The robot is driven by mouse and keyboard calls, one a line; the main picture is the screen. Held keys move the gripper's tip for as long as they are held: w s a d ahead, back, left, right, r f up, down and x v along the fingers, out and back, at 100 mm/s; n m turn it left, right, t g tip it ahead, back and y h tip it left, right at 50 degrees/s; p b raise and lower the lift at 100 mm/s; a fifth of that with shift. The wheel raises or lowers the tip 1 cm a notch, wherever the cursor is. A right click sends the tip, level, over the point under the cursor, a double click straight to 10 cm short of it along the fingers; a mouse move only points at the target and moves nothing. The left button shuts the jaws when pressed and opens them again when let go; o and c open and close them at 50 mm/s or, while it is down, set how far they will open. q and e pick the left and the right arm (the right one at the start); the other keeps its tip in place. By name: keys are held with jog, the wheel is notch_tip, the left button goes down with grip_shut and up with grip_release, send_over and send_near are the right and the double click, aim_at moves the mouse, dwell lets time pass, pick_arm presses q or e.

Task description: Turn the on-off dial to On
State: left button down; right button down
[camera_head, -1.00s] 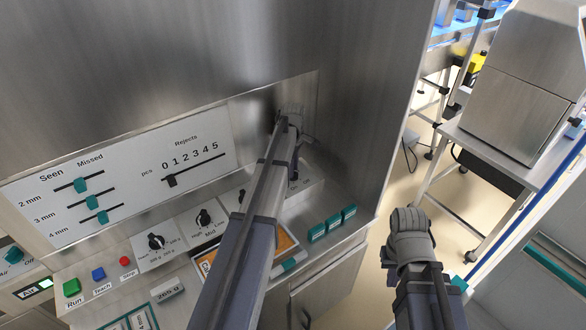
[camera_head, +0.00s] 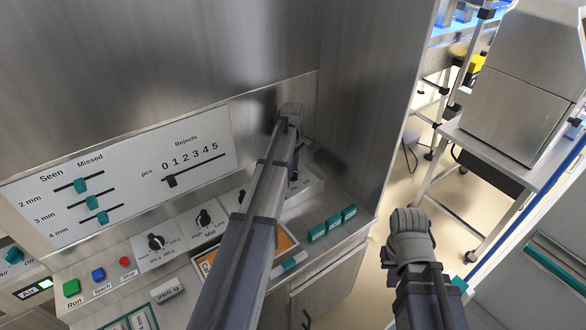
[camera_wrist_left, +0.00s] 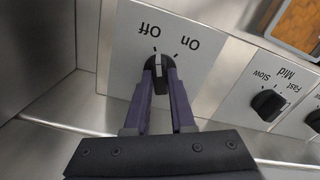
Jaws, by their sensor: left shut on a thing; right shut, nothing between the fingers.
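The on-off dial (camera_wrist_left: 157,66) is a black knob with a white pointer line on a light plate (camera_wrist_left: 122,60) marked On and Off. In the left wrist view the plate appears upside down, and the pointer aims up between the two labels, nearer Off. My left gripper (camera_wrist_left: 158,76) is shut on the dial, one finger on each side. In the head view my left gripper (camera_head: 293,172) reaches down at the right end of the control panel, and its arm hides the dial. My right gripper (camera_head: 407,245) hangs apart at the right; its fingers are not clearly visible.
A black Slow-Mid-Fast knob (camera_wrist_left: 267,102) sits beside the dial's plate. The panel also has Run, Teach and Stop buttons (camera_head: 98,273), more knobs (camera_head: 203,218) and sliders (camera_head: 90,202). A steel wall (camera_head: 365,110) stands close at the right of the dial.

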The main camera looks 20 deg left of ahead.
pick_arm(q)
jog(key=m, duration=1)
jog(key=shift+m, duration=0.3)
dwell(0.4)
jog(key=c, duration=0.8)
grip_release()
jog(key=shift+o, duration=0.2)
jog(key=shift+r, duration=0.1)
notch_tip(320, 180, up, 8)
jog(key=p, duration=0.8)
jog(key=shift+f, duration=0.2)
